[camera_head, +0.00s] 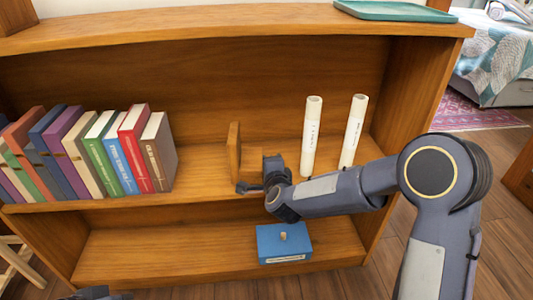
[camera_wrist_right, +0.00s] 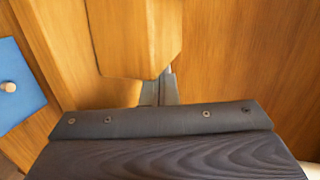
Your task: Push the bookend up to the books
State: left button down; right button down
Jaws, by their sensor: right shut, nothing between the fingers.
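The wooden bookend (camera_head: 234,148) stands upright on the middle shelf, its colour close to the shelf's. A row of books (camera_head: 103,145) stands to its left, leaning somewhat; the brown book (camera_head: 159,152) is the nearest. A stretch of bare shelf separates that book from the bookend. My right gripper (camera_head: 248,187) is shut and empty, low at the bookend's front right side. In the right wrist view its fingers (camera_wrist_right: 160,92) are together beside a wooden piece, likely the bookend (camera_wrist_right: 138,35); contact is unclear. A dark part of my left gripper (camera_head: 95,293) shows at the bottom edge.
Two white rolls (camera_head: 311,137) (camera_head: 353,131) stand upright on the shelf right of the bookend, close behind my right arm. A blue box (camera_head: 284,244) with a knob sits on the lower shelf. A teal tray (camera_head: 395,11) lies on top.

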jog(key=shift+s+a+p, duration=0.15)
jog(key=shift+a+p, duration=0.6)
jog(key=shift+a, duration=3.45)
jog(key=shift+s+a+p, duration=0.15)
jog(key=shift+a+p, duration=0.6)
jog(key=shift+a, duration=3.45)
jog(key=shift+w+d+b, duration=0.1)
jog(key=shift+d+b, duration=0.65)
jog(key=shift+d, duration=1.35)
